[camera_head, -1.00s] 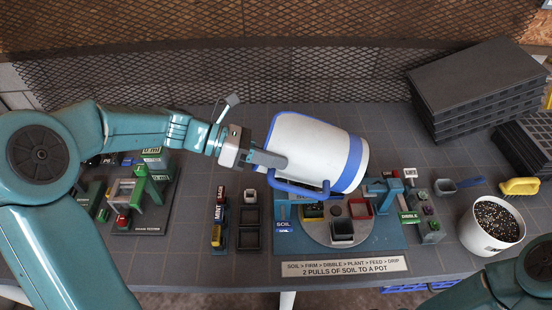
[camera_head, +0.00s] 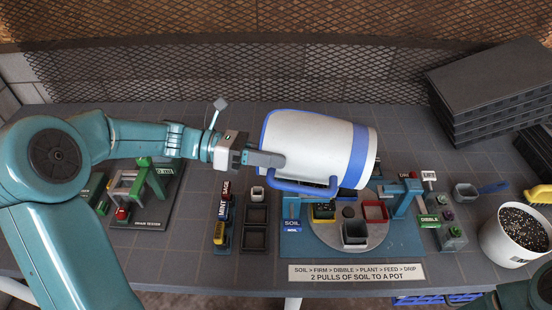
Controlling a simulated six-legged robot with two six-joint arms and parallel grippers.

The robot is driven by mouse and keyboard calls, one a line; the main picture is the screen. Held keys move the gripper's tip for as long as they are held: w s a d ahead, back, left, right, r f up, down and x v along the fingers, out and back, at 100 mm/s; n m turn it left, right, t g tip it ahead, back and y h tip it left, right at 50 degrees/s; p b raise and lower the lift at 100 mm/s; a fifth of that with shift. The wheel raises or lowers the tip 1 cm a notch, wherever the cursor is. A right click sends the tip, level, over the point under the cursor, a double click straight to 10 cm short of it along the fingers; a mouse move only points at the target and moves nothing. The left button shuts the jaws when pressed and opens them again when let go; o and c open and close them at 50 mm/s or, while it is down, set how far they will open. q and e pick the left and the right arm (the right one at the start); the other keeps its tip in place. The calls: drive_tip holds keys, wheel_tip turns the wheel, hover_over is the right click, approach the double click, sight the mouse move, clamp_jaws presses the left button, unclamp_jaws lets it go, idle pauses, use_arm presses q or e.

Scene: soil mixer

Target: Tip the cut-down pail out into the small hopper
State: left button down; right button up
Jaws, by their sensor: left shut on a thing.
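The cut-down pail (camera_head: 312,146) is white with blue bands and a blue handle. It is tipped on its side in the air over the bench, its far end pointing right. My left gripper (camera_head: 264,158) is shut on the pail at its left end. The small hopper is not clearly visible; the pail covers the area above the blue soil station (camera_head: 292,222). The pail's mouth and contents cannot be seen. My right arm shows only as a bit of link at the bottom right corner; its gripper is out of view.
Below the pail is a round grey turntable (camera_head: 345,236) with small square pots. A white bucket of dark speckled mix (camera_head: 515,236) stands at the right. Stacked black trays (camera_head: 490,92) are at the back right. A drain station (camera_head: 150,195) sits at the left.

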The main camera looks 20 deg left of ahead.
use_arm(q)
drive_tip(key=shift+s+a+f+h+b, duration=0.1)
drive_tip(key=shift+a+f+h+b, duration=0.5)
drive_tip(key=shift+f+b, duration=0.2)
drive_tip(key=shift+s+a+f+t+h+b, duration=0.2)
drive_tip(key=shift+a+f+t+h+b, duration=0.3)
drive_tip(key=shift+a+f+h+b, duration=0.45)
drive_tip(key=shift+s+a+f+n+t+h+b, duration=0.15)
drive_tip(key=shift+f+t+h+b, duration=0.3)
drive_tip(key=shift+f+h+b, duration=0.6)
drive_tip(key=shift+a+f+n+t+h+b, duration=0.15)
drive_tip(key=shift+a+f+t+h+b, duration=0.3)
drive_tip(key=shift+h, duration=0.95)
drive_tip(key=shift+d+r, duration=0.15)
drive_tip(key=shift+d, duration=0.05)
drive_tip(key=shift+s+b, duration=0.15)
drive_tip(key=shift+b, duration=0.2)
